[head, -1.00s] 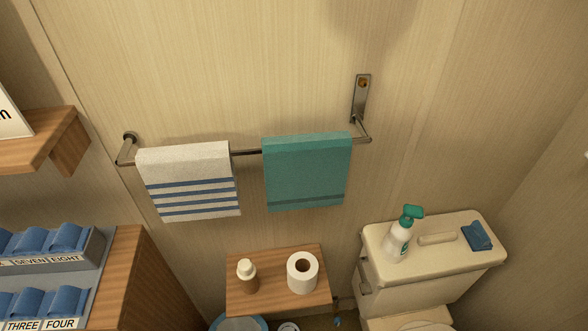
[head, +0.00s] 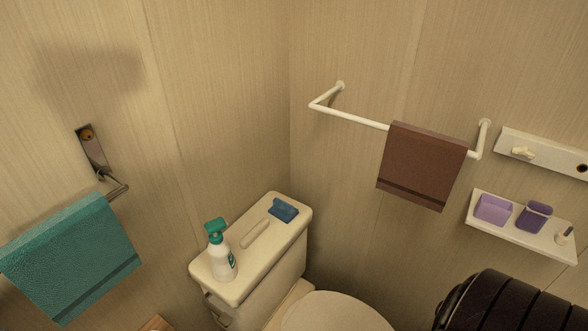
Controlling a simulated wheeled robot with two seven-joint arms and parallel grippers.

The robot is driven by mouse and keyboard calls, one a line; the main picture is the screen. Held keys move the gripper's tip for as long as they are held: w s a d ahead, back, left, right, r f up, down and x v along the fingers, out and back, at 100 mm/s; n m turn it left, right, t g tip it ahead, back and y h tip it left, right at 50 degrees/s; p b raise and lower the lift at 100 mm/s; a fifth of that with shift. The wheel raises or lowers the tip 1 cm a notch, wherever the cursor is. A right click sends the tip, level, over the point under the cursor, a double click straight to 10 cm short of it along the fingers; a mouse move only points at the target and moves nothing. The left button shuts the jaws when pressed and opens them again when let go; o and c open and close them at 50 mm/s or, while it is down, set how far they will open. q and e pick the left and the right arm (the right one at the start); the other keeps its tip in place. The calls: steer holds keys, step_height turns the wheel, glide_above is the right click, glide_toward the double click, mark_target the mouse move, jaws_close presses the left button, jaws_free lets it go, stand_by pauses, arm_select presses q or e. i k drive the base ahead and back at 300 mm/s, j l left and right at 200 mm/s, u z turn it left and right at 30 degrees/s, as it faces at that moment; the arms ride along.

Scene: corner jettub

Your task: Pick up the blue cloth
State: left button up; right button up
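A small folded blue cloth (head: 283,210) lies on the far right end of the cream toilet tank lid (head: 215,270) in the head view. A pale bar-shaped object (head: 255,233) lies on the lid to its left. A white spray bottle with a teal head (head: 220,250) stands upright near the lid's left end. Neither of my grippers is in view.
A teal towel (head: 75,255) hangs at the left, and a brown towel (head: 422,165) hangs from a white rail at the right. A white shelf (head: 555,240) holds purple containers. A dark ribbed rounded object (head: 510,305) fills the lower right. The toilet lid (head: 335,312) is below the tank.

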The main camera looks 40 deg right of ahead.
mark_target(281, 209)
steer(key=z, duration=1.1)
